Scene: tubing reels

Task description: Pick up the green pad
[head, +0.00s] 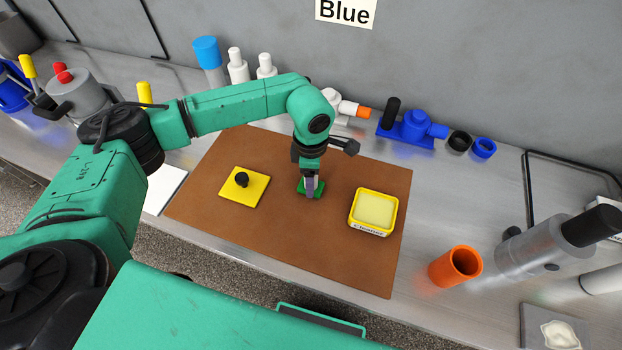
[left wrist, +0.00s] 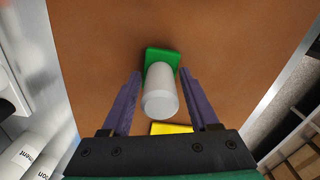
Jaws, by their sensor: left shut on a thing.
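The green pad (head: 318,188) is a small flat square on the brown mat, in the middle of the head view. It carries an upright whitish cylindrical grip, seen in the left wrist view (left wrist: 160,92). My left gripper (head: 309,190) points down over the pad, its purple fingers on either side of that grip. It is shut on the grip, and the fingers hide part of the pad in the head view. Whether the pad touches the mat or is slightly lifted, I cannot tell. My right gripper is not in view.
On the brown mat (head: 280,235) lie a yellow pad with a black knob (head: 251,194) to the left and a yellow-rimmed tray (head: 374,209) to the right. An orange cup (head: 455,266) stands right of the mat. Bottles and blue fittings line the back.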

